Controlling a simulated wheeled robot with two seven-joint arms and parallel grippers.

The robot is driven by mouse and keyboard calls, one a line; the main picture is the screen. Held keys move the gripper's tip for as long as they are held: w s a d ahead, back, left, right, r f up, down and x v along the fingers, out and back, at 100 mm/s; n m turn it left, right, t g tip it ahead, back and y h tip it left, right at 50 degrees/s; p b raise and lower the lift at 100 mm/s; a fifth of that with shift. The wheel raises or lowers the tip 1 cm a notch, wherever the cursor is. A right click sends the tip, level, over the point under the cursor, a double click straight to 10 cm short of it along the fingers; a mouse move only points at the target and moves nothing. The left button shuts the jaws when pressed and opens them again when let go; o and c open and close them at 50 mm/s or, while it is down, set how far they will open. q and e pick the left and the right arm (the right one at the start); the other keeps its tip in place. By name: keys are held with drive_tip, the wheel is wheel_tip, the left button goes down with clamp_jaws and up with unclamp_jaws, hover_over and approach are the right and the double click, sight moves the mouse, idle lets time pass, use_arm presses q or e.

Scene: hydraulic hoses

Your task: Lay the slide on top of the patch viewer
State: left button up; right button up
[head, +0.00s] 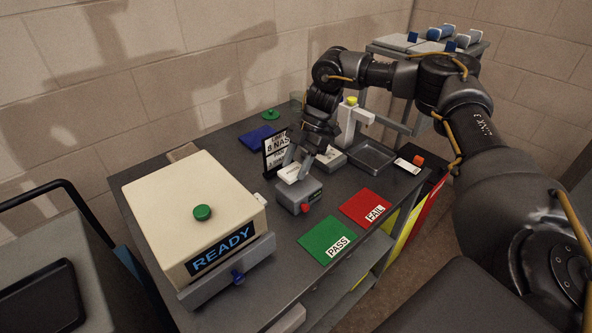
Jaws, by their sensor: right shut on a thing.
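A small grey box with a red knob and a little dark display, which looks like the patch viewer (292,199), stands on the dark bench. Its top carries a pale patch (289,173). My right gripper (296,171) points down right over that top, with its fingers at the pale patch. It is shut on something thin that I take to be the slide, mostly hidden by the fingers. I cannot tell whether the slide touches the viewer. My left gripper is out of view.
A cream READY machine (190,208) stands left. Green PASS (327,239) and red FAIL (366,208) mats lie in front. A grey tray (372,157) lies right.

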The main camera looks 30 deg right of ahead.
sight(299, 165)
drive_tip(key=shift+w+d+f, duration=0.15)
drive_tip(key=shift+w+f, duration=0.05)
drive_tip(key=shift+f, duration=0.1)
wheel_tip(299, 165, down, 2)
drive_tip(key=shift+f+p, duration=0.15)
drive_tip(key=shift+p, duration=0.7)
drive_tip(key=shift+f, duration=0.4)
drive_tip(key=shift+f, duration=0.1)
drive_tip(key=o, duration=1)
